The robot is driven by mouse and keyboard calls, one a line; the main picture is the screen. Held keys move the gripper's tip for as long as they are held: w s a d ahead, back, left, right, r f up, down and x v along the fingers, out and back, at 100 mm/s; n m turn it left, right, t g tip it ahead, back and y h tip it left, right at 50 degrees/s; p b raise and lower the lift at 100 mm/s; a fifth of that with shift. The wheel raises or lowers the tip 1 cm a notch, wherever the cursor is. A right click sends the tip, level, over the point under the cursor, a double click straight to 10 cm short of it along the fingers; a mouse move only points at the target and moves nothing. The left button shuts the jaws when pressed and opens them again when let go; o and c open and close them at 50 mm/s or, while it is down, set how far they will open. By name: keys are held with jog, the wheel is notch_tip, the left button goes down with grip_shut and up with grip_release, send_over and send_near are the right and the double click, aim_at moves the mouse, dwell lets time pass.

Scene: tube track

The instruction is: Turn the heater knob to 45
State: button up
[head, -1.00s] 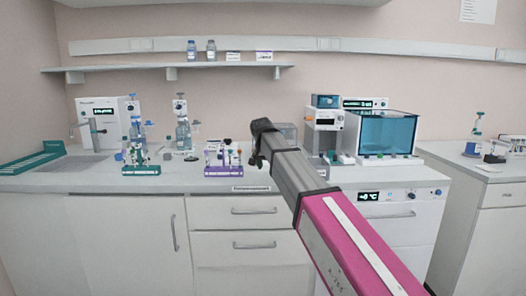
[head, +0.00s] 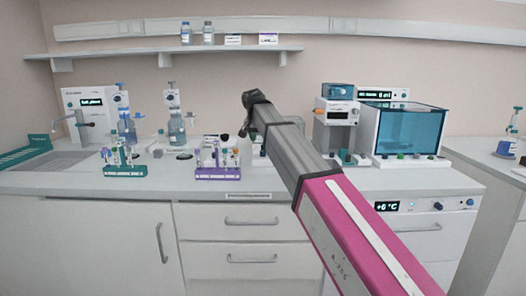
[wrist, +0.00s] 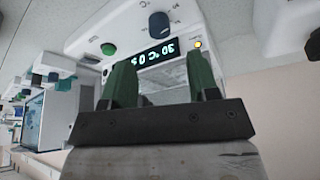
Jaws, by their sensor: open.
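In the wrist view, a white device front carries a dark blue knob (wrist: 159,25) with a pale mark. Beside it is a lit display (wrist: 163,50), turned in the picture, with a 30 and a °C legible. Which device this is, I cannot tell for sure in the head view. My gripper (wrist: 163,76) has two green fingers, spread apart with nothing between them. They point toward the display and appear apart from the knob. In the head view my arm hides the gripper and the bench behind it.
A green button (wrist: 108,49) and a yellow light (wrist: 198,44) flank the display. On the bench, a purple rack (head: 217,172) and a green rack (head: 125,170) stand left of my arm. A teal-windowed box (head: 410,132) stands right. The under-bench unit has its own display (head: 387,206).

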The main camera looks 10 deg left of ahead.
aim_at(263, 154)
jog(key=x, duration=0.7)
jog(key=shift+w+f, duration=0.1)
jog(key=c, duration=0.9)
